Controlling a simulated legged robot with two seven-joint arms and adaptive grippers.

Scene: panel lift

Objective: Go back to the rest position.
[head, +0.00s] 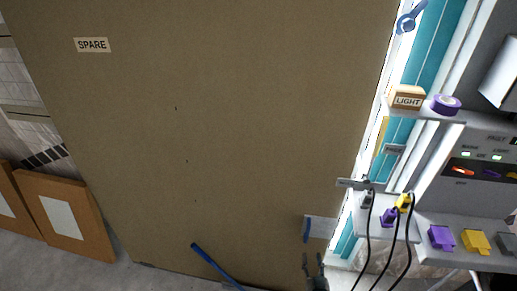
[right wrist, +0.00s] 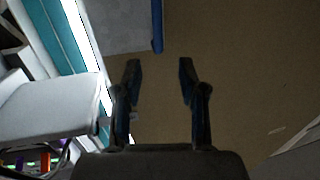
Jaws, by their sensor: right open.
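A large brown panel (head: 240,120) with a "SPARE" label (head: 92,45) fills the middle of the head view. My right gripper (head: 314,265) shows at the bottom of the head view, in front of the panel's lower right part. In the right wrist view my right gripper (right wrist: 160,70) is open, with nothing between its two fingers. The brown panel (right wrist: 240,60) lies behind the fingers there. My left gripper is not in view.
A grey shelf (head: 430,228) at the right holds purple and yellow blocks and plugs with hanging black cables. A higher shelf carries a "LIGHT" box (head: 407,98) and a purple roll (head: 446,104). A blue bar (head: 215,264) is low before the panel. Brown boards (head: 65,210) lean at left.

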